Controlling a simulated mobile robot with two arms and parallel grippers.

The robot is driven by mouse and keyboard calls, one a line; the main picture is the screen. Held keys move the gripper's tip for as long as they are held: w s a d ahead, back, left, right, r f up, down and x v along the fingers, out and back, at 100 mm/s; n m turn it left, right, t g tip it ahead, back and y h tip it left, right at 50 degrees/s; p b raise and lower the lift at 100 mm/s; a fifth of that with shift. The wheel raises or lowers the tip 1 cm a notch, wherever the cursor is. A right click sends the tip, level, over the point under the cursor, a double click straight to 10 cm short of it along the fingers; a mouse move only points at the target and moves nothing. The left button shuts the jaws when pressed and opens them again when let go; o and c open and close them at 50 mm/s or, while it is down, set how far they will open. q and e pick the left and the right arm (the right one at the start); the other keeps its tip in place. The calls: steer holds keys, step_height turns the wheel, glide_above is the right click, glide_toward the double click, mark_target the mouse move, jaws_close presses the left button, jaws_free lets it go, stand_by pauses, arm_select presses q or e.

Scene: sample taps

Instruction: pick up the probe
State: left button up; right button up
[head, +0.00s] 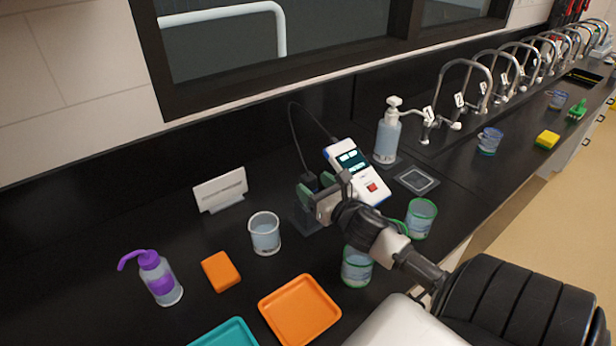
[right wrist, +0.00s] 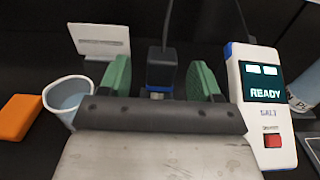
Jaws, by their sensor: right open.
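The probe (head: 309,181) is a dark upright piece with a cable rising from its top. It stands at a dark holder (head: 303,222) beside the white meter (head: 356,172). In the right wrist view the probe (right wrist: 162,68) shows a black body with a blue band low down. My right gripper (head: 318,190) is open, with green finger pads. In the right wrist view its pads (right wrist: 161,80) stand to the left and right of the probe, with gaps on both sides. The probe's lower end is hidden behind the gripper's body. My left gripper is not in view.
The meter (right wrist: 262,100) reads READY and SALT. A beaker (head: 265,234), a white card stand (head: 220,190), an orange sponge (head: 221,271), a purple-topped wash bottle (head: 160,279) and an orange tray (head: 299,312) are left. Green-rimmed beakers (head: 420,218) stand near my right arm. Taps (head: 465,95) line the back right.

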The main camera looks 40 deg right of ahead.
mark_target(304, 178)
steer(key=w, duration=0.1)
steer(key=w+p, duration=0.1)
steer(key=w, duration=0.2)
steer(key=shift+w+d+f+p, duration=0.2)
steer(key=shift+d+f+p, duration=0.1)
steer(key=shift+d, duration=0.05)
steer(key=shift+w+f, duration=0.15)
steer(key=shift+w, duration=0.2)
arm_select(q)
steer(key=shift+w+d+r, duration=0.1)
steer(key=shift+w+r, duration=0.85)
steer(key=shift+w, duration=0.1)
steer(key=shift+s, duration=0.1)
arm_select(e)
steer(key=shift+s, duration=0.1)
steer(key=shift+c, duration=0.2)
steer(key=shift+c, duration=1.2)
steer(key=c, duration=0.7)
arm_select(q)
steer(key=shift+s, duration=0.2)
